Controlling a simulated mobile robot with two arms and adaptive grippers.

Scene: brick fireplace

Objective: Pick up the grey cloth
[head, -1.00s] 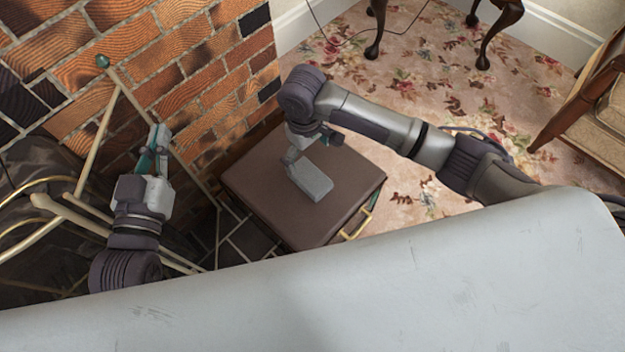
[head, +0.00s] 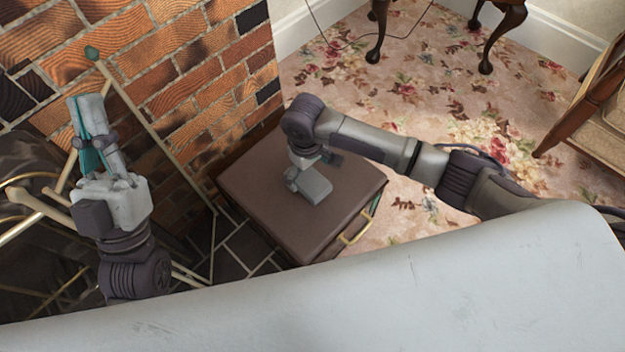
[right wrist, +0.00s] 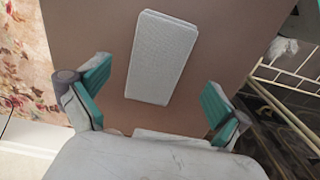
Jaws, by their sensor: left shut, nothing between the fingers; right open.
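The grey cloth (head: 316,186) is a folded, flat rectangle lying on the top of a brown box-like stand (head: 255,185). In the right wrist view the cloth (right wrist: 162,58) lies ahead of and between the spread fingers, apart from both. My right gripper (right wrist: 152,92) is open and empty. In the head view the right gripper (head: 300,176) hangs over the stand and hides part of the cloth. My left gripper (head: 88,108) is shut and empty, in front of the fireplace, far from the cloth.
The brick wall (head: 190,75) and gold rods of the fireplace screen (head: 150,115) stand beside my left arm. A gold handle (head: 356,227) juts from the stand. Floral carpet (head: 425,95) lies beyond, with a chair (head: 592,100) at the right.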

